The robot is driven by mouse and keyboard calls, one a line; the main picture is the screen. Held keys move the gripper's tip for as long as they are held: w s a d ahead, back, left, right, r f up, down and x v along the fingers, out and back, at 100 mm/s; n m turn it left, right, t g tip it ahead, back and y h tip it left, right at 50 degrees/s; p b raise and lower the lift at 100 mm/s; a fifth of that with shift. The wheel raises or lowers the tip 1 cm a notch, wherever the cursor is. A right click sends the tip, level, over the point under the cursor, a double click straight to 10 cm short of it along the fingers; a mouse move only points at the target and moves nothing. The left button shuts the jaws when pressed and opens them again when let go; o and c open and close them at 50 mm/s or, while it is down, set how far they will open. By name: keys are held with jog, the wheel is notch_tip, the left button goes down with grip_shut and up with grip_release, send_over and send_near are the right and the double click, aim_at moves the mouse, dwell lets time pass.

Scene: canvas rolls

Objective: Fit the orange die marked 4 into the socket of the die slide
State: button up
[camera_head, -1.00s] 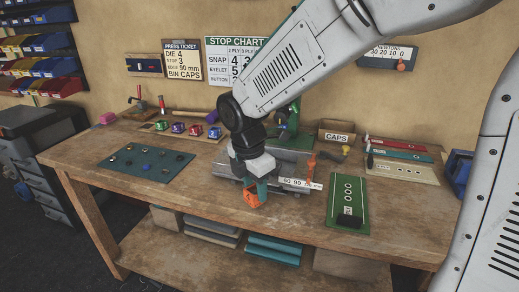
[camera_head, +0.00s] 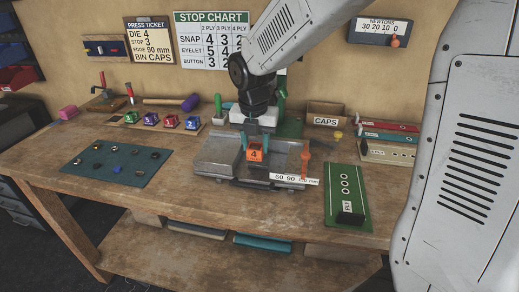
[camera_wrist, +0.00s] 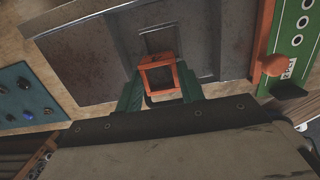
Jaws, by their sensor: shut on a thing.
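The orange die marked 4 (camera_head: 255,154) is held between the green fingers of my gripper (camera_head: 257,143), above the middle of the grey metal press bed. In the wrist view the die (camera_wrist: 158,76) sits between the fingertips (camera_wrist: 160,88), and a dark square opening (camera_wrist: 160,40), which looks like the socket of the die slide, lies just beyond it. The die appears apart from the opening, but its height above the bed is hard to tell. The slide's far parts are hidden behind my gripper and the die.
An orange stop (camera_head: 305,160) stands at the bed's right, beside a 60/90 mm scale (camera_head: 293,179). A green board (camera_head: 346,197) lies further right. A rack of coloured dice (camera_head: 170,122) is left; a teal mat (camera_head: 118,164) with small parts lies front left. A CAPS box (camera_head: 325,116) stands behind.

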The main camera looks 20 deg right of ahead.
aim_at(260, 149)
jog(key=shift+w+d+f, duration=0.2)
jog(key=shift+w+d, duration=0.65)
jog(key=shift+d, duration=0.1)
jog(key=shift+f, duration=1.65)
jog(key=shift+f, duration=0.1)
jog(key=o, duration=1.1)
